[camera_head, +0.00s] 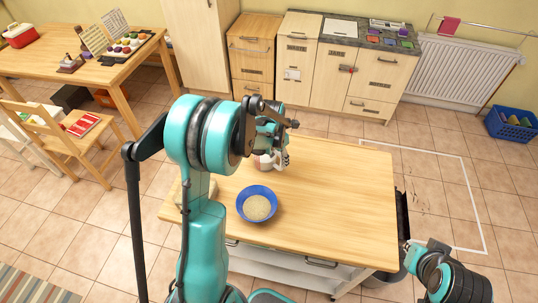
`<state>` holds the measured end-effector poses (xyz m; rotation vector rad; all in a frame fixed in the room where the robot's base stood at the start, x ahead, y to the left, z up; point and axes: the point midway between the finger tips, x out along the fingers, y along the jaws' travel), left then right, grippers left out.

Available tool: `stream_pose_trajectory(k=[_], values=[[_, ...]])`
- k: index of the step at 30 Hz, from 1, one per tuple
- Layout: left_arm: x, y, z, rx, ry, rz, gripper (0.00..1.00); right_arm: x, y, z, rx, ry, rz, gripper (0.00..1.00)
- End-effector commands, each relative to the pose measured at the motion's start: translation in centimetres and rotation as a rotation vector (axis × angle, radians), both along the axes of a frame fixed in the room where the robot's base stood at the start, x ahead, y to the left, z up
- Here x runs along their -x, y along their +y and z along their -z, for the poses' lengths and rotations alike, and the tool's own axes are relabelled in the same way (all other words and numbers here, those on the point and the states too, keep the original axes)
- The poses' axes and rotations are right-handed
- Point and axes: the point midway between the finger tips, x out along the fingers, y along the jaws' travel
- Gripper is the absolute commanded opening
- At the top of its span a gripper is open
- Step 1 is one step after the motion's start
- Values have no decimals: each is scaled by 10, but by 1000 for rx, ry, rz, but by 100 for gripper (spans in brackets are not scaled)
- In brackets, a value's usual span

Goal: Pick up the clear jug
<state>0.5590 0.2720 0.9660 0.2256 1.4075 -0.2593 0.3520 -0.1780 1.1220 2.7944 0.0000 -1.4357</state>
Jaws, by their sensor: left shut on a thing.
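My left gripper (282,151) is over the far left part of the wooden worktable. It is shut on a small pale, see-through vessel, which looks like the clear jug (264,162). My gripper and arm hide part of the jug, and I cannot tell whether its base touches the tabletop. My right gripper (407,246) is low at the table's front right corner, away from the jug. It is small and dark here, and its fingers cannot be made out.
A blue bowl (257,204) with pale, cloudy contents stands on the worktable (340,205) in front of the jug. A pale object (204,190) is partly hidden behind my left arm. The table's right half is clear.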

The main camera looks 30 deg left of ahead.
Motion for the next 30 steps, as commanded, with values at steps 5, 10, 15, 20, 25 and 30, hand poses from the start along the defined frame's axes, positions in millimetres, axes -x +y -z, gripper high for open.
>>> stream_pose_trajectory(k=[5, 10, 15, 20, 25, 30], values=[[0, -1, -3, 4, 0, 2, 0, 0, 0, -1, 0, 0, 0, 0], [0, -1, -18, 2, 0, 1, 0, 0, 0, -5, 0, 0, 0, 0], [1, -2, -46, 2, 0, 1, 0, 0, 0, -13, 0, 0, 0, 0], [25, -27, -63, 1, 0, 4, 0, 0, 0, -17, 0, 0, 0, 0], [50, -52, -84, 1, 0, 5, 0, 0, 0, -24, 0, 0, 0, 0], [69, -72, -100, 1, 0, 3, 0, 0, 0, -29, 0, 0, 0, 0]])
